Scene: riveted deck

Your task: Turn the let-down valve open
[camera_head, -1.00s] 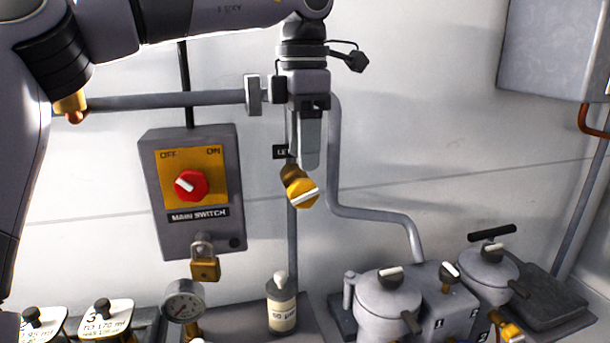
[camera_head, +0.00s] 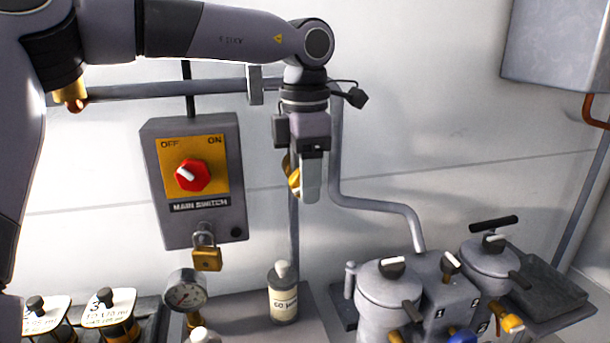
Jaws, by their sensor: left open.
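The let-down valve is the yellow knob (camera_head: 292,174) on the vertical pipe at mid-picture. Only its left edge shows; my left gripper covers the rest, including the white line on its face and the label by it. My left gripper (camera_head: 309,190) hangs fingers down in front of the knob, open. Its fingers overlap the knob's right side in the picture. I cannot tell whether they touch it or whether the knob is between them. My right gripper is not in view.
A main switch box (camera_head: 193,180) with a red knob is left of the valve, with a brass padlock (camera_head: 207,259) below. A pressure gauge (camera_head: 185,295), a labelled bottle (camera_head: 283,295) and grey lidded pots (camera_head: 390,295) stand below. A bent pipe (camera_head: 375,209) runs to the right.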

